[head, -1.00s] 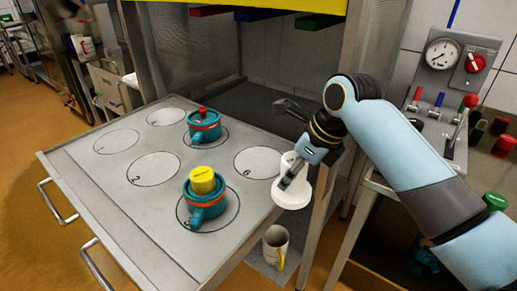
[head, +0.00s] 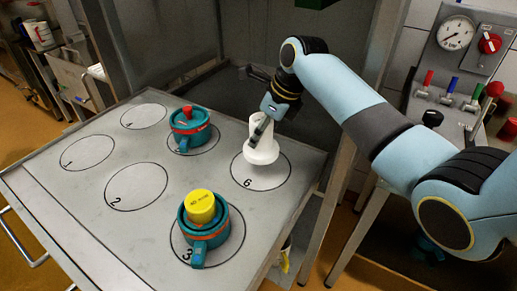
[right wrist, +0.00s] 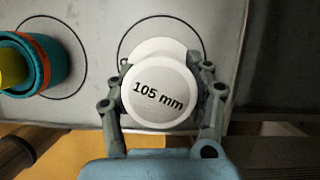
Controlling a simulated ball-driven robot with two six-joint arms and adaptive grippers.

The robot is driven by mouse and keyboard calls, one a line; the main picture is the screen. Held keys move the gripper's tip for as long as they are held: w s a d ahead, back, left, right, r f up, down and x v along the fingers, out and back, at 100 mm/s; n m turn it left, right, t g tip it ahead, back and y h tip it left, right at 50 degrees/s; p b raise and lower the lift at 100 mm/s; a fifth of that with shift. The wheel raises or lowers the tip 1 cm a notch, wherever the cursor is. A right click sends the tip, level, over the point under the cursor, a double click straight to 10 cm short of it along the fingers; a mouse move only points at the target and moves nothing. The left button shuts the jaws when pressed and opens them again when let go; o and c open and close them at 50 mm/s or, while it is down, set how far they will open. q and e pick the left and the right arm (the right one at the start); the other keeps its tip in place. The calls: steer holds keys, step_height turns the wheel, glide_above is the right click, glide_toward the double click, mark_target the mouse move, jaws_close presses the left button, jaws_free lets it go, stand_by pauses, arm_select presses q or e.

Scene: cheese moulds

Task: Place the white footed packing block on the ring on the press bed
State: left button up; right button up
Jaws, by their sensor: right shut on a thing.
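The white footed packing block (head: 262,152) is upright in my right gripper (head: 261,128), over the far part of the ring marked 6 (head: 248,183) on the grey press bed (head: 150,238). In the right wrist view the block's round top (right wrist: 158,97) reads "105 mm", with a finger of my right gripper (right wrist: 160,92) on each side. A wider white foot shows behind the top. The ring's outline (right wrist: 122,45) shows partly past the block. I cannot tell whether the foot touches the bed. My left gripper is not in view.
A teal mould with a yellow weight (head: 203,236) stands on ring 3, left of the block. A teal mould with a red knob (head: 190,130) stands on the ring behind. Other rings, including 2 (head: 136,187), are empty. A control panel (head: 459,50) stands at the right.

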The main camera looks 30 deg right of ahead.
mark_target(272, 129)
steer(key=shift+w+f, duration=0.1)
steer(key=shift+f, duration=2.6)
steer(key=o, duration=1.2)
steer(key=shift+o, duration=1.4)
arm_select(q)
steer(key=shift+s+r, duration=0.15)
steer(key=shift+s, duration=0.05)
arm_select(e)
steer(key=shift+v, duration=3.85)
